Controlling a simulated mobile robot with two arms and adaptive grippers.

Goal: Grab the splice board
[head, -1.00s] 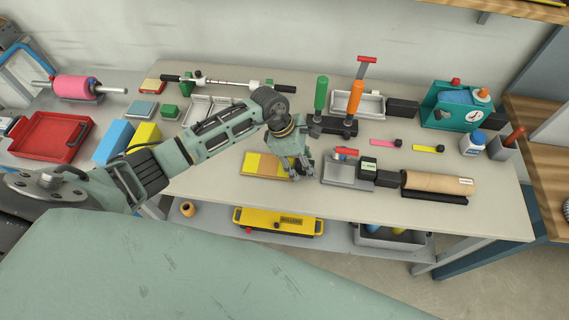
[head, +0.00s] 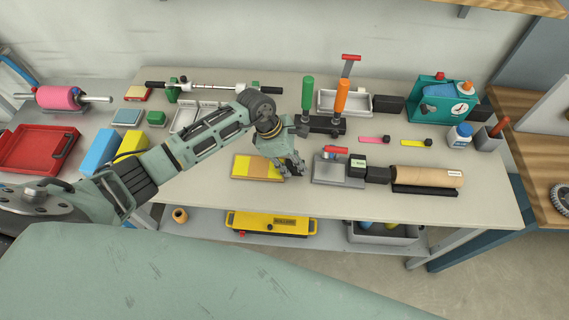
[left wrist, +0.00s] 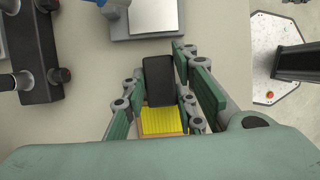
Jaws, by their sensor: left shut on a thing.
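The splice board (head: 256,167), a flat board with yellow and tan-brown bands, lies near the front edge of the workbench in the head view. My left gripper (head: 293,172) is at its right end, pointing down. In the left wrist view, a dark block (left wrist: 158,80) stands between the fingers of my left gripper (left wrist: 160,92), and the yellow part of the board (left wrist: 163,121) shows just below it. The gripper is shut on this end of the board. The fingers partly hide the contact. My right gripper is not in view.
A grey metal plate with a red-handled device (head: 338,170) stands close to the right of the gripper. A brown roll (head: 428,177) lies farther right. Green- and orange-handled tools (head: 323,124) stand behind. Blue and yellow blocks (head: 100,150) are to the left, near my arm.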

